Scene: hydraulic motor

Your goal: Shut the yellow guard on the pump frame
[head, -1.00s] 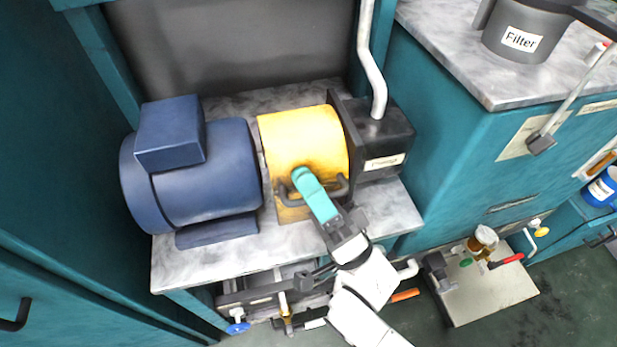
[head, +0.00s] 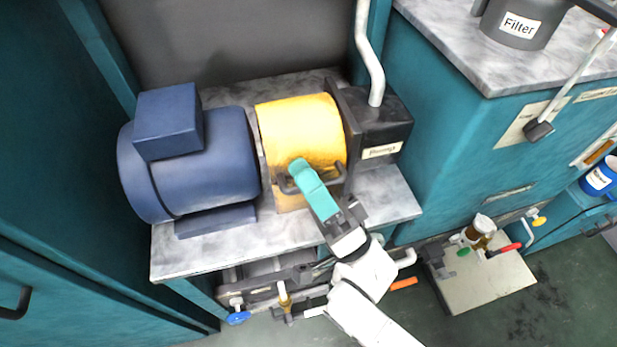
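The yellow guard (head: 300,130) is a curved cover between the blue motor (head: 190,165) and the dark pump block (head: 385,125). It lies over the gap between them, with its dark bar handle (head: 288,188) low on the front. My gripper (head: 300,168) reaches up from the lower right, and its teal fingertip end overlaps the handle and the guard's lower front. Only one teal finger shows clearly, so I cannot tell whether the fingers are shut around the handle. What lies under the guard is hidden.
The marble-look bench top (head: 210,250) has a clear front strip. Valves and pipes with a blue knob (head: 238,318) sit below it. A grey Filter pot (head: 520,25) stands on the right cabinet. A metal plate with fittings (head: 490,275) lies at the lower right.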

